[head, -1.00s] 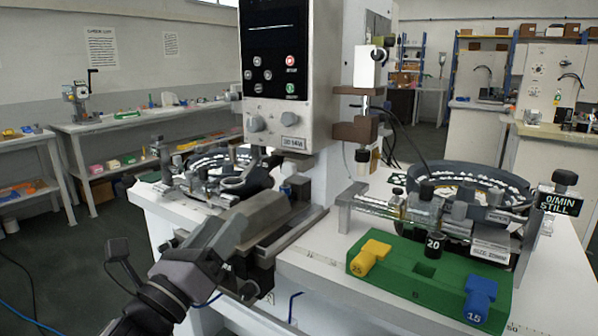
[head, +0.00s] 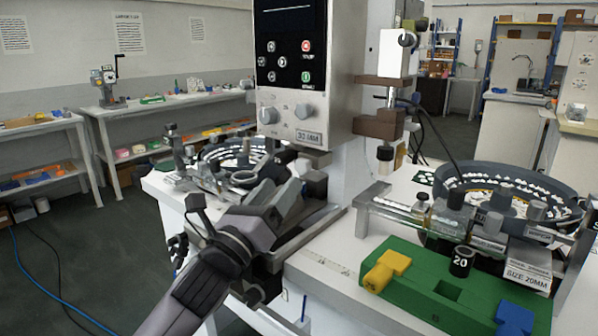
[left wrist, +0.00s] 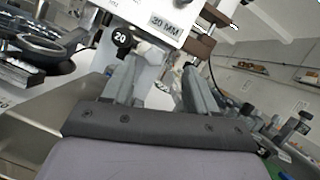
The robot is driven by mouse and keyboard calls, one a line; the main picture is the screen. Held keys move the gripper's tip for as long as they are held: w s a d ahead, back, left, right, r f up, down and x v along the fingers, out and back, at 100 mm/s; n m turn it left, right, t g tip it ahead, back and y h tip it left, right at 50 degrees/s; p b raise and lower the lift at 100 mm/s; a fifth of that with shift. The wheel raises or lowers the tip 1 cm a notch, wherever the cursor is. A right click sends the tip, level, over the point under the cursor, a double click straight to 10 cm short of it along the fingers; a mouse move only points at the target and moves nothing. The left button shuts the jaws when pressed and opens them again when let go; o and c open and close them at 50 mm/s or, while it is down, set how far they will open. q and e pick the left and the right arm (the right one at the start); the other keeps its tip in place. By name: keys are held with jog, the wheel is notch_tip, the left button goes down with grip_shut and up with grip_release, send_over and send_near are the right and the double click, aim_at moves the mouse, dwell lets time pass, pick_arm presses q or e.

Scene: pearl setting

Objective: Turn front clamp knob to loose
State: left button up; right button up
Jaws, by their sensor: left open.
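My left gripper (head: 290,172) reaches in below the press head, in front of the left ring-shaped fixture. In the left wrist view its two fingers (left wrist: 158,78) stand apart, with a pale rounded part showing between them. A black round piece marked 20 (left wrist: 122,38) shows just beyond the left finger. I cannot tell which part is the front clamp knob; the gripper hides much of that area in the head view. A dark knob on a post (head: 172,135) stands at the left fixture's left side. My right gripper is not in view.
The press head (head: 300,75), labelled 30 MM, hangs close above the gripper. At right a green block (head: 415,290) holds a yellow piece (head: 385,270), a black piece marked 20 (head: 461,261) and a blue piece (head: 514,318). A bowl feeder (head: 470,175) stands behind it.

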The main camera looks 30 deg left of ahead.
aim_at(300, 170)
pick_arm(q)
jog(key=w, duration=0.6)
jog(key=shift+w+a+r, duration=0.1)
jog(key=shift+a+r, duration=0.05)
jog(key=shift+r, duration=0.1)
jog(key=shift+x, duration=0.8)
jog(key=c, duration=1.1)
